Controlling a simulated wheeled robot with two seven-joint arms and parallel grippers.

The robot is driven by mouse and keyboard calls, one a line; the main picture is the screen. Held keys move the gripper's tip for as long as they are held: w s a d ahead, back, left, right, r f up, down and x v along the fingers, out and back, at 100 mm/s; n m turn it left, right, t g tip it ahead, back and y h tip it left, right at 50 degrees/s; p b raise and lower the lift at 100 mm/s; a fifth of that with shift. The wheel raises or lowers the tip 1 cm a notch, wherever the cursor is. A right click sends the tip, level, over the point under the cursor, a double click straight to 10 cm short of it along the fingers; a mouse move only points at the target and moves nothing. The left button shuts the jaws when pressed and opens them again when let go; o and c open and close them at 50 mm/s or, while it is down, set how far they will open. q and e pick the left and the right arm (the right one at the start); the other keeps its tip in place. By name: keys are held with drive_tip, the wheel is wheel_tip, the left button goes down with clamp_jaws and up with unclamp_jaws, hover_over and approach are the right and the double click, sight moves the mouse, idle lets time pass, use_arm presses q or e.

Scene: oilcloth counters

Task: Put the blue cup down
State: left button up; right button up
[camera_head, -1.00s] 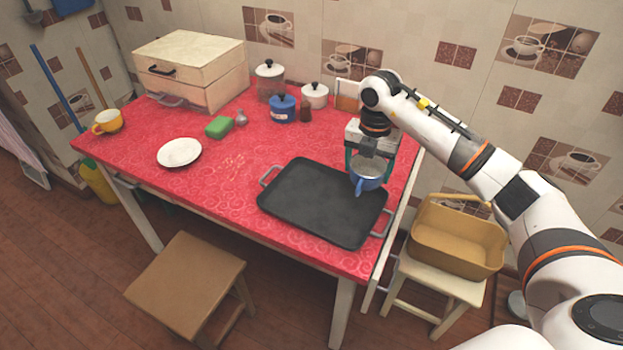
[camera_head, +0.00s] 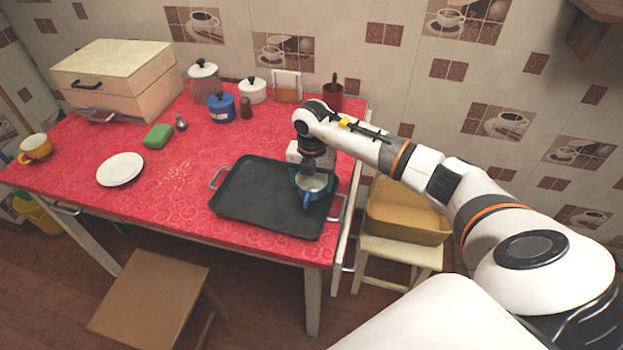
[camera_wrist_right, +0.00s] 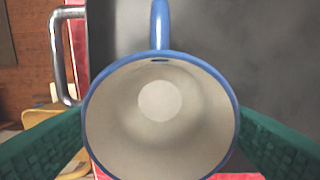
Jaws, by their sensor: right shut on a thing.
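The blue cup (camera_head: 312,187) is upright at the right end of the black tray (camera_head: 250,203), with its handle toward the front. I cannot tell whether the cup's bottom touches the tray. My left gripper is not in view.
A white plate (camera_head: 120,169), a green sponge (camera_head: 158,136) and a yellow cup (camera_head: 35,148) are on the red table (camera_head: 185,215) to the left. A basket (camera_head: 405,212) sits on a stool at the right.

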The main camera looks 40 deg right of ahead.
drive_tip(key=shift+f, duration=0.1)
drive_tip(key=o, duration=0.8)
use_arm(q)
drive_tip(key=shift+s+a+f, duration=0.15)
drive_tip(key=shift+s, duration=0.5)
use_arm(e)
drive_tip(key=shift+o, duration=1.3)
drive_tip(key=shift+r, duration=0.25)
use_arm(q)
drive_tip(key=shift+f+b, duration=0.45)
drive_tip(key=shift+b, duration=0.1)
use_arm(e)
wheel_tip(320, 180, up, 12)
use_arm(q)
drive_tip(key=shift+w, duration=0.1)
use_arm(e)
drive_tip(key=shift+a+f, duration=0.1)
